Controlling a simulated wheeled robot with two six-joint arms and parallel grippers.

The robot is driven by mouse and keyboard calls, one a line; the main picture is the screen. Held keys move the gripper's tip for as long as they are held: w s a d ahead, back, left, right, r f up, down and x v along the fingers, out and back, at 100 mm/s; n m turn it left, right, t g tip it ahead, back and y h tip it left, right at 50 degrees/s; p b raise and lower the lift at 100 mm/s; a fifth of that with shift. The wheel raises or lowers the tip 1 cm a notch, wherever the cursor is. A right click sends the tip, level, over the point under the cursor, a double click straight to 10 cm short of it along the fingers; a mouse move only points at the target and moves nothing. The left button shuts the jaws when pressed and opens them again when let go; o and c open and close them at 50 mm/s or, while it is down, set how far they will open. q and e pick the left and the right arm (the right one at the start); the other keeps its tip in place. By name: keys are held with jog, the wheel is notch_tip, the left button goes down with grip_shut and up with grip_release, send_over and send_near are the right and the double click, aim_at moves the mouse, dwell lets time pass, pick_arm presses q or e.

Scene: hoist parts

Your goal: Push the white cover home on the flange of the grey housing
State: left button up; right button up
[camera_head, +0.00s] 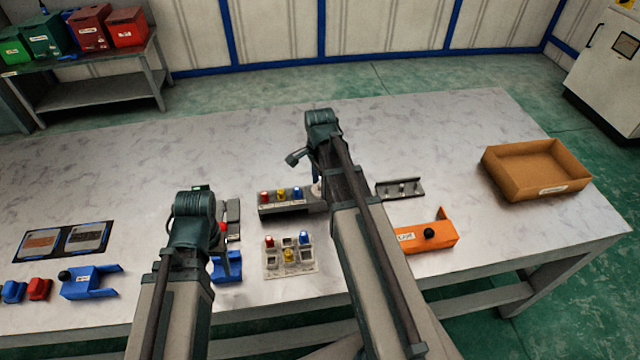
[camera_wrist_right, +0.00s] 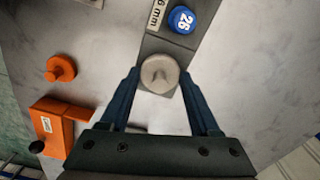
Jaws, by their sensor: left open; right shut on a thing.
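A round off-white piece (camera_wrist_right: 158,73), which looks like the white cover, sits between the fingertips of my right gripper (camera_wrist_right: 159,80) at the end of a dark grey block. The block (camera_wrist_right: 165,46) carries a blue cap marked 26 and a label. In the head view this block (camera_head: 280,209) holds red, yellow and blue caps, and my right gripper (camera_head: 316,178) is over its right end, partly hidden by its arm. I cannot make out a flange or how far the piece is seated. My left gripper (camera_head: 228,262) is open, near a blue bracket (camera_head: 226,272).
A pale grey tray (camera_head: 290,271) with coloured caps lies in front. An orange bracket (camera_head: 440,234), a grey rack (camera_head: 400,189) and a cardboard box (camera_head: 535,172) are to the right. A blue part (camera_head: 90,282) lies at left. The table's back left is clear.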

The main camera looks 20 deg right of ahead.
aim_at(320, 184)
jog(key=o, duration=1.3)
pick_arm(q)
jog(key=shift+r, duration=0.1)
pick_arm(e)
jog(key=shift+o, duration=0.2)
jog(key=shift+r, duration=0.1)
notch_tip(320, 184, up, 7)
jog(key=p, duration=0.7)
pick_arm(q)
notch_tip(320, 184, up, 7)
jog(key=shift+s, duration=0.1)
pick_arm(e)
jog(key=shift+s, duration=0.1)
